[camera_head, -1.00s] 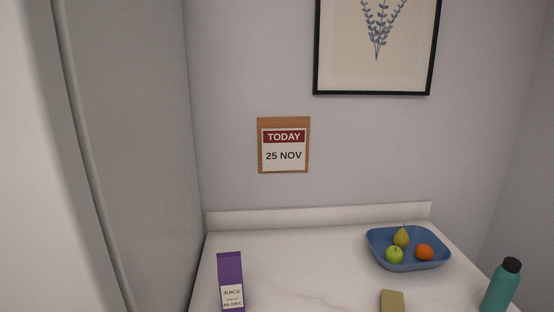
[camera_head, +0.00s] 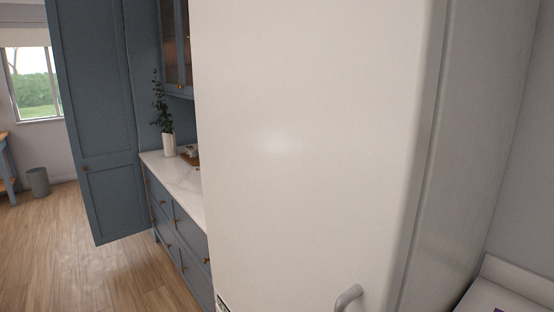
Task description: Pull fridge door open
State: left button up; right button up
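The fridge door (camera_head: 310,140) is a large white panel filling the middle of the head view. It looks shut against the grey fridge body (camera_head: 465,150) on its right. The top of a grey curved handle (camera_head: 348,296) shows at the bottom edge, toward the door's right side. The rest of the handle is below the picture. Neither of my grippers is in view.
Left of the fridge are blue drawers with a white marble counter (camera_head: 178,185), holding a plant in a white vase (camera_head: 168,144). A tall blue cupboard door (camera_head: 108,130) stands out. Wooden floor (camera_head: 110,275) is clear at lower left. Another white counter (camera_head: 500,300) shows at lower right.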

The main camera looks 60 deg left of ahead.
aim_at(314, 118)
jog(key=u, duration=1.95)
